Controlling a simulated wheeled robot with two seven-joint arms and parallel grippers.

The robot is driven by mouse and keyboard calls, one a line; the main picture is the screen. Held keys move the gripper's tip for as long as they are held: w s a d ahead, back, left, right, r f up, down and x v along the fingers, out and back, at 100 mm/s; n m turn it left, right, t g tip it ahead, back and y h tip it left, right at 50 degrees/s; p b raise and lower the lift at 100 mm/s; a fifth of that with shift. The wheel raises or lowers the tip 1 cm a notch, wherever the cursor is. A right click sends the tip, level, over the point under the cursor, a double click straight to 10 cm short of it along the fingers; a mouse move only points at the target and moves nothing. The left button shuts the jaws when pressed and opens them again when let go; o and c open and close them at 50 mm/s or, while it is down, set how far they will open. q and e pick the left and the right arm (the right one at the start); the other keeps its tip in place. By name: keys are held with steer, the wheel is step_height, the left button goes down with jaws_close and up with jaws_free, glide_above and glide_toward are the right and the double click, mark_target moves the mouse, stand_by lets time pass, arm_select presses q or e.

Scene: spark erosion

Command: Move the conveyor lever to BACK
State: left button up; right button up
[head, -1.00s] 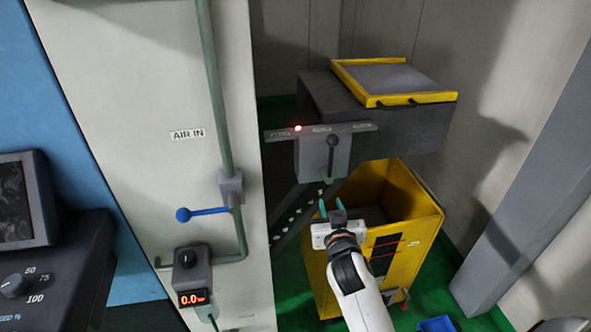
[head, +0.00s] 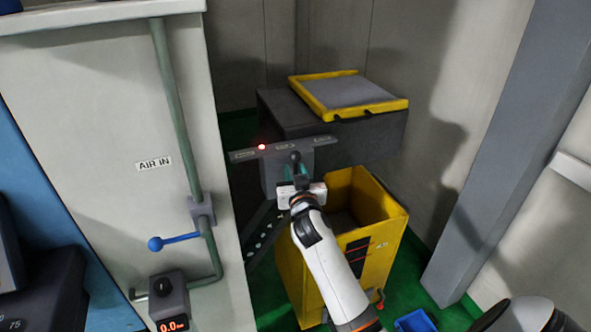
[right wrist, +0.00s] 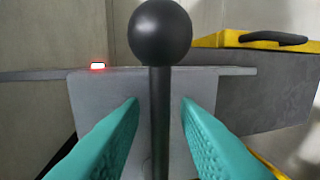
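The conveyor lever (right wrist: 160,35) is a black ball knob on a dark rod, standing upright in front of a grey box (right wrist: 85,105). In the head view the lever's knob (head: 295,156) shows just above my right gripper (head: 295,173). In the right wrist view the teal fingers of my right gripper (right wrist: 160,104) are open, one on each side of the rod below the knob, with a gap visible on both sides. A label plate (head: 322,141) runs behind the lever; its words are too small to read. A red light (head: 262,147) glows at its left part. My left gripper is not in view.
A dark conveyor body (head: 365,135) with a yellow-framed top (head: 350,94) stands behind the lever. A yellow bin (head: 388,240) is below. At left is a pale cabinet (head: 100,130) with a green pipe (head: 172,100) and a blue-handled valve (head: 178,239).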

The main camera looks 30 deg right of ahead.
steer(key=shift+w+d, duration=0.1)
steer(key=shift+w, duration=0.1)
jaws_close()
stand_by(0.3)
steer(key=shift+w+a+f+n+t+b, duration=0.2)
steer(key=shift+a+n+b, duration=0.55)
steer(key=shift+n, duration=0.5)
steer(key=shift+w+a+f+n+t+b, duration=0.1)
steer(key=shift+a+f+n+t+b, duration=0.15)
steer(key=shift+a+n+b, duration=0.6)
steer(key=shift+w+a+f+n+t+b, duration=0.2)
steer(key=shift+a+n+b, duration=0.25)
steer(key=shift+n+b, duration=0.8)
steer(key=shift+n+p, duration=0.4)
steer(key=shift+n, duration=0.05)
